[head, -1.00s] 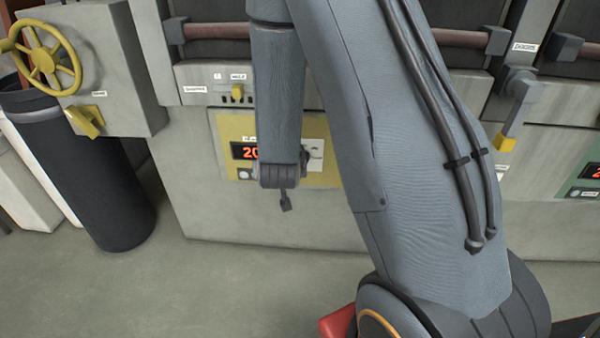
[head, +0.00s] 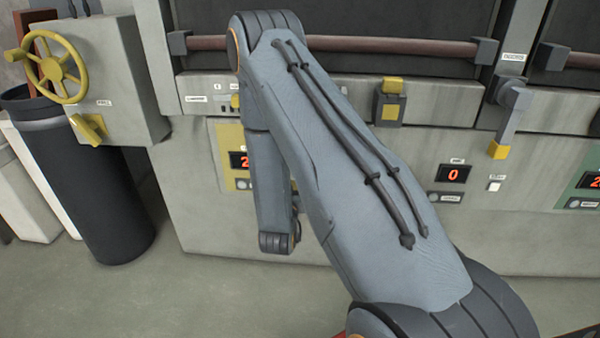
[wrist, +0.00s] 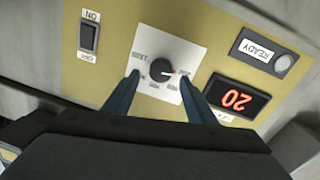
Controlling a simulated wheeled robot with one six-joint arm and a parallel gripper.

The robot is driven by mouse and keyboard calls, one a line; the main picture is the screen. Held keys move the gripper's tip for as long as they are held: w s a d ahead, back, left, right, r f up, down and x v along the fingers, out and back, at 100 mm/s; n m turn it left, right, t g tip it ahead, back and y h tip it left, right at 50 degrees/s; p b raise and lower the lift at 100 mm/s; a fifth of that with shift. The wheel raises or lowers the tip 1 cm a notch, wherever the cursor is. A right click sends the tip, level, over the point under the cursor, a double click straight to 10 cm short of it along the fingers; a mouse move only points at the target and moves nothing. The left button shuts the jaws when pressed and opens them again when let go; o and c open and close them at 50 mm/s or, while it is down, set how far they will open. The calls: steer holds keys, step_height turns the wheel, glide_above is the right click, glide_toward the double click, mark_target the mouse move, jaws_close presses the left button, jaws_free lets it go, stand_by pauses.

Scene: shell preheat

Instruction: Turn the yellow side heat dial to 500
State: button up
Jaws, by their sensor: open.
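The yellow panel (wrist: 60,60) fills much of the wrist view, tilted and nearly upside down. The printed scale is too small to read fully. The red display (wrist: 238,98) reads 20. My gripper (wrist: 160,77) is open, with one fingertip on each side of the dial; I cannot tell whether they touch it. In the head view the yellow panel (head: 226,137) is partly visible, while my arm hides the dial and gripper.
An on/off rocker switch (wrist: 89,37) and a READY lamp (wrist: 283,63) flank the dial. In the head view, a yellow handwheel (head: 52,67) and dark cylinder (head: 95,190) stand at left. A display reading 0 (head: 453,174) and lever (head: 507,115) are at right.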

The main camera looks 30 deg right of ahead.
steer(key=shift+x, duration=1.55)
steer(key=c, duration=1)
steer(key=shift+s+d, duration=0.1)
steer(key=shift+d, duration=0.2)
steer(key=shift+a, duration=0.2)
steer(key=shift+c, duration=0.2)
steer(key=m+p, duration=0.1)
steer(key=m, duration=0.8)
steer(key=shift+s+d+m+y+p, duration=0.1)
steer(key=shift+s+m+y+p, duration=0.05)
steer(key=shift+m+y+p, duration=0.15)
